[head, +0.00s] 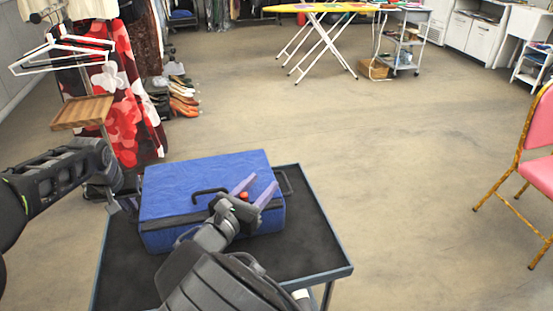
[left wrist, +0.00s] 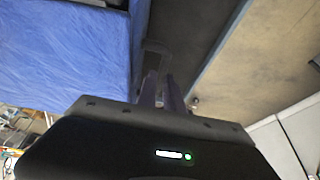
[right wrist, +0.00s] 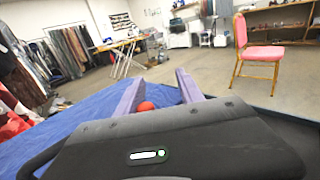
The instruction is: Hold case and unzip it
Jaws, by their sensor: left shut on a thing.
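The blue case (head: 190,180) lies closed on a dark cart; it also shows in the left wrist view (left wrist: 60,50) and the right wrist view (right wrist: 75,113). My left gripper (head: 130,203) is at the case's left side. In the left wrist view its fingers (left wrist: 161,88) are together on a dark side handle (left wrist: 155,58). My right gripper (head: 252,188) is over the case's front right part, its lilac fingers apart. A red ball (head: 243,196), seemingly the zip pull, shows between these fingers, nearer the left one in the right wrist view (right wrist: 145,107).
The cart top (head: 310,262) is bare at the front and right. A clothes rack with a red patterned garment (head: 130,110) stands behind on the left. A pink chair (head: 540,140) is at the right. An ironing board (head: 320,8) stands far back; the floor between is clear.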

